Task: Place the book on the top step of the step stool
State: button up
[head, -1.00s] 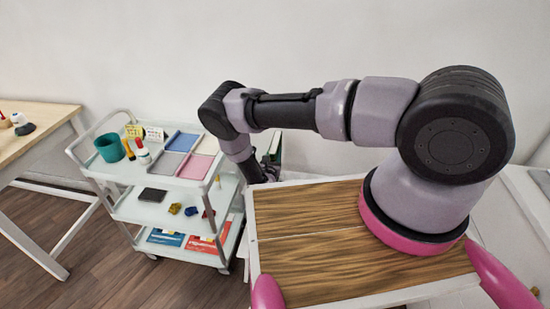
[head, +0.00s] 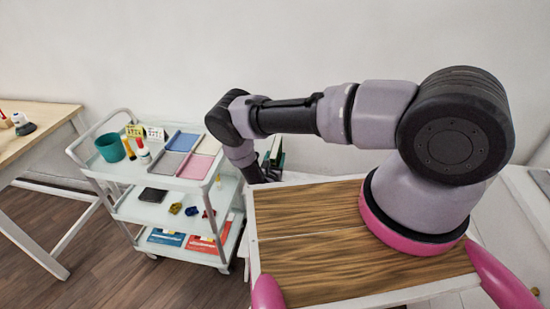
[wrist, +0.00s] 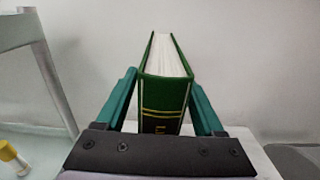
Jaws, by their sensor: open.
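The green book (wrist: 165,95) with gold lettering stands upright in the wrist view, its spine towards me and its white page edges showing on top. My gripper (wrist: 162,80) is open, with one teal finger on each side of the book. The right finger looks very close to the cover; I cannot tell whether either finger touches it. In the head view the book (head: 276,150) shows only in part behind my arm, and my fingers are mostly hidden there. I cannot make out a step stool for certain in either view.
A white three-tier cart (head: 128,212) with a teal cup, trays and small items stands left of my arm. Its frame (wrist: 42,75) borders the wrist view's left side. A wooden table (head: 25,140) is at far left. A plain wall is behind the book.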

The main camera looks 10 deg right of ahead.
jog(key=v, duration=1.2)
jog(key=w+r+m+h, duration=0.1)
jog(key=r, duration=0.1)
jog(key=w+r+m+g+h, duration=0.1)
jog(key=r+m, duration=0.1)
jog(key=r, duration=0.1)
jog(key=w+d+r+m+g+h, duration=0.1)
jog(key=r, duration=0.1)
jog(key=shift+r+h, duration=0.35)
jog(key=shift+h, duration=0.05)
notch_tip(320, 180, up, 26)
jog(key=m+g+h, duration=0.3)
jog(key=m+g, duration=1)
jog(key=m, duration=0.3)
send_over(271, 156)
jog(key=s+d, duration=0.5)
jog(key=d, duration=0.5)
jog(key=s+d+r+m+g+y, duration=0.25)
jog(key=s+r+m+y, duration=0.2)
jog(key=r, duration=0.45)
jog(key=s+d+r+m+t+y, duration=0.1)
jog(key=s+r+m+t+y, duration=0.2)
jog(key=s+r, duration=0.6)
jog(key=s+d+r+m+t+y, duration=0.1)
jog(key=s+r+m+t+y, duration=0.3)
jog(key=r, duration=1)
jog(key=shift+s+m+y, duration=1.45)
jog(key=shift+s+m, duration=1.1)
jog(key=shift+s, duration=0.2)
jog(key=shift+t, duration=0.25)
